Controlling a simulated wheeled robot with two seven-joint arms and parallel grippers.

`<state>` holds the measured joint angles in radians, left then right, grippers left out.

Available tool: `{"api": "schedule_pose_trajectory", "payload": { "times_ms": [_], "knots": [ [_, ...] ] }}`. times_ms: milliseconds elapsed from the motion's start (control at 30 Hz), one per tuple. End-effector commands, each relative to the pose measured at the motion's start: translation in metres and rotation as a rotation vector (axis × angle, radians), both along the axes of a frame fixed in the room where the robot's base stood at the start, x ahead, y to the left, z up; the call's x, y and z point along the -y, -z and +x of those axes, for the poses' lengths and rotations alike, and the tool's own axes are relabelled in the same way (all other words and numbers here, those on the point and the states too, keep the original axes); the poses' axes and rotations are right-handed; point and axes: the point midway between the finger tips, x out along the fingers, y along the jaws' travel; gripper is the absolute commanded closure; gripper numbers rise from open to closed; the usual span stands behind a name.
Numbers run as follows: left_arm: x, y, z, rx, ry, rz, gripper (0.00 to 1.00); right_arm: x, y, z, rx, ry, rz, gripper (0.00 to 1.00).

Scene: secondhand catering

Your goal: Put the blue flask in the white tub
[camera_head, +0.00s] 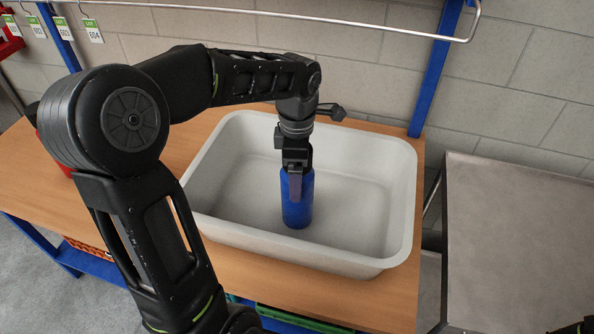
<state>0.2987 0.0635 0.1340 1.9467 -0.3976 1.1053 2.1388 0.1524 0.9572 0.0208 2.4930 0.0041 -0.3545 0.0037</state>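The blue flask (298,214) stands upright inside the white tub (385,180), near the middle of its floor. Its base looks to be at the tub floor, though exact contact is hard to tell. My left gripper (295,188) reaches down into the tub from above and is shut on the upper part of the flask. One dark finger lies across the near side of the flask; the other finger is hidden behind it. My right gripper is not clearly in view; only a small dark part of my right arm shows at the bottom right corner.
The tub sits on a wooden-topped bench (385,297) with a blue frame. A bare grey metal table (520,230) stands to the right, across a gap. A metal rail (300,17) and a blue post (436,70) are behind the tub. Green and orange crates show under the bench.

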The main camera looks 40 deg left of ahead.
Motion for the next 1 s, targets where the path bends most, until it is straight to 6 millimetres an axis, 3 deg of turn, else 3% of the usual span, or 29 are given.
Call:
{"api": "schedule_pose_trajectory", "payload": {
  "times_ms": [267, 467, 867, 900, 1000],
  "knots": [
    [0.0, -0.002, 0.0, 0.0, 0.0, 0.0, 0.09, 0.0, -0.001, 0.0, 0.0, 0.0, 0.0, 0.64],
    [0.0, -0.016, 0.001, 0.004, -0.001, 0.001, 0.09, 0.0, -0.001, 0.0, -0.001, 0.001, -0.001, 0.64],
    [0.0, -0.095, 0.001, 0.004, 0.0, 0.0, 0.09, 0.0, 0.003, 0.001, 0.001, -0.001, 0.001, 0.64],
    [0.0, -0.107, 0.0, 0.003, 0.0, -0.001, 0.09, 0.0, -0.006, 0.0, 0.0, 0.0, 0.0, 0.64],
    [0.0, -0.119, 0.0, 0.001, 0.0, 0.001, 0.09, 0.0, -0.014, -0.001, -0.003, 0.001, -0.003, 0.64]
  ]
}}
